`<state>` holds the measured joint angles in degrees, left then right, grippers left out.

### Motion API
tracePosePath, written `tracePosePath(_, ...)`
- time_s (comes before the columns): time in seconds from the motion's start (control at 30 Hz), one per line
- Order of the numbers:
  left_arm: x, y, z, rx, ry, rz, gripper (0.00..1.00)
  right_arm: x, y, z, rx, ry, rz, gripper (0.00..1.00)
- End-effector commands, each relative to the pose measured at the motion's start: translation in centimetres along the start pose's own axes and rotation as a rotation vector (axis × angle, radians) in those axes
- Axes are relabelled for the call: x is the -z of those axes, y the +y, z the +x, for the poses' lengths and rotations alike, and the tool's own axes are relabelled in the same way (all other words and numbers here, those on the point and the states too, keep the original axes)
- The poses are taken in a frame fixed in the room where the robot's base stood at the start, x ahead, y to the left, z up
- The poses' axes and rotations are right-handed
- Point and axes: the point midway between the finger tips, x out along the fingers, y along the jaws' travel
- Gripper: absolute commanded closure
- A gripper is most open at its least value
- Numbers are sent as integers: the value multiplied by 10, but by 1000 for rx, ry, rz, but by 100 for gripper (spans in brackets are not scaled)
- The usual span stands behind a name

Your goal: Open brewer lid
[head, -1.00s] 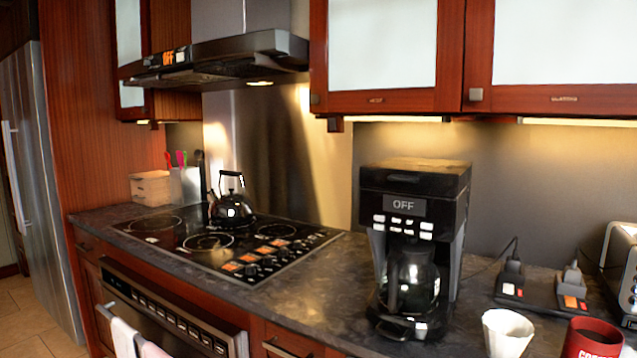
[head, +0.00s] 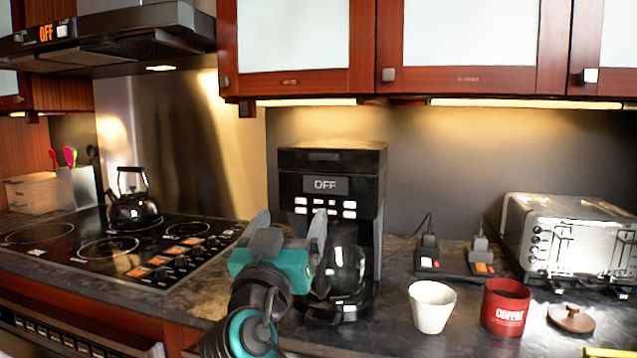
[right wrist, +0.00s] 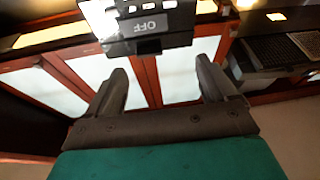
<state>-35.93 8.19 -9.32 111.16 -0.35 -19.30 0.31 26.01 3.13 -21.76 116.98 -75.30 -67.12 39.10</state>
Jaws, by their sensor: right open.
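The black coffee brewer (head: 330,164) stands upright on the counter, with a display reading OFF and a row of light buttons. Its lid (head: 330,146) lies flat and closed on top. A glass carafe (head: 345,268) sits in its lower part, partly hidden by my right arm. My right gripper (head: 290,220) is open and empty in front of the brewer, below the display. In the right wrist view the brewer's front (right wrist: 150,28) appears upside down beyond my open fingers (right wrist: 161,74). My left gripper is not in view.
A white cup (head: 432,308), a red coffee canister (head: 506,308) and its brown lid (head: 571,318) stand right of the brewer. A toaster (head: 565,240) is at far right. The stove with a kettle (head: 134,208) is left. Upper cabinets (head: 470,45) hang above.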

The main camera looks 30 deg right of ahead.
Motion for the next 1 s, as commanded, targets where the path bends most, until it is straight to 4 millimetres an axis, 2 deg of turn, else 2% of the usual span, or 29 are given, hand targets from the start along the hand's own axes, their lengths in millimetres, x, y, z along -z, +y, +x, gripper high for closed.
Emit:
tracePosePath(0.03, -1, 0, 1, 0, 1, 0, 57, 12, 6, 2, -35, 23, 27, 15)
tracePosePath(0.1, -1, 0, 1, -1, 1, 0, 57, 22, 12, 3, -69, 41, 47, 15)
tracePosePath(0.2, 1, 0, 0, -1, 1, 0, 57, 29, 16, 10, -88, 53, 57, 15)
tracePosePath(0.37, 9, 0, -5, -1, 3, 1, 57, 32, 19, 34, -90, 53, 54, 15)
tracePosePath(0.7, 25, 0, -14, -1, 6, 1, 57, 34, 24, 103, -87, 53, 52, 15)
tracePosePath(0.83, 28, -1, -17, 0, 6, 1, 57, 34, 25, 120, -86, 51, 52, 15)
tracePosePath(1.0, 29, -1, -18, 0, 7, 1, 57, 33, 26, 130, -83, 50, 53, 15)
